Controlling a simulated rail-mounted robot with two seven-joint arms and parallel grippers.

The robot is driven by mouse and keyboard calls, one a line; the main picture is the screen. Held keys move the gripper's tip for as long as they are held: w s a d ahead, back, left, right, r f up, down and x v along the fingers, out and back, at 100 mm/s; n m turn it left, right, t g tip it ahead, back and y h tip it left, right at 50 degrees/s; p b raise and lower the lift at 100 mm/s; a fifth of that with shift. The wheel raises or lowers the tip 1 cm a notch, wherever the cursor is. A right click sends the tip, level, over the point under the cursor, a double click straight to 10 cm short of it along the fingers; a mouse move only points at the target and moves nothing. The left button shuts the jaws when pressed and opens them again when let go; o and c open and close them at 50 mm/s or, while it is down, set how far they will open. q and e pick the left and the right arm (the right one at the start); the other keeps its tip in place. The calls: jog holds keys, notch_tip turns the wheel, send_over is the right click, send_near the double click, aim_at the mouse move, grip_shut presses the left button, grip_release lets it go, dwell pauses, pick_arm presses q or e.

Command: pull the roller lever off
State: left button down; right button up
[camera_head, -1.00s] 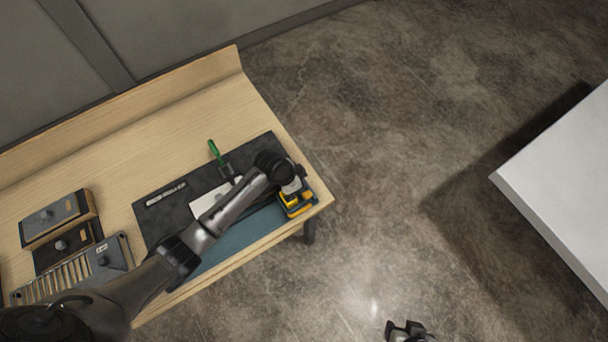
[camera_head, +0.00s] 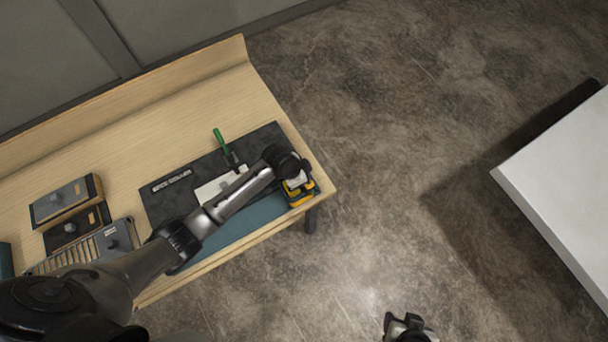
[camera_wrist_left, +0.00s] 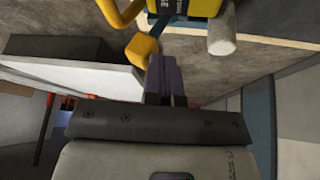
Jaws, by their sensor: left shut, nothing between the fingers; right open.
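A small yellow and black device (camera_head: 300,192) sits at the right front corner of the wooden bench, partly hidden under my left wrist in the head view. In the left wrist view its yellow body (camera_wrist_left: 198,6) is at the top, with a pale roller-like cylinder (camera_wrist_left: 222,36) below it and a yellow bent bar (camera_wrist_left: 122,13) to the left. I cannot tell which part is the roller lever. My left gripper (camera_wrist_left: 163,68) is shut and empty, its tips close beside a yellow knob (camera_wrist_left: 142,48); contact is unclear. My right gripper (camera_head: 405,326) is open and empty over the floor.
A dark mat (camera_head: 165,200) on the bench (camera_head: 130,135) holds a green-handled tool (camera_head: 219,137) and a white plate (camera_head: 212,190). Grey boxes (camera_head: 60,200) stand at the left. A white table (camera_head: 560,190) is at far right, with open floor between.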

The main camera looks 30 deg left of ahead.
pick_arm(q)
jog(key=shift+r, duration=0.1)
jog(key=w+a+p+v, duration=0.1)
jog(key=w+v, duration=0.1)
jog(key=v, duration=1.1)
dwell(0.4)
jog(key=shift+w+a, duration=0.1)
jog(key=shift+a, duration=0.05)
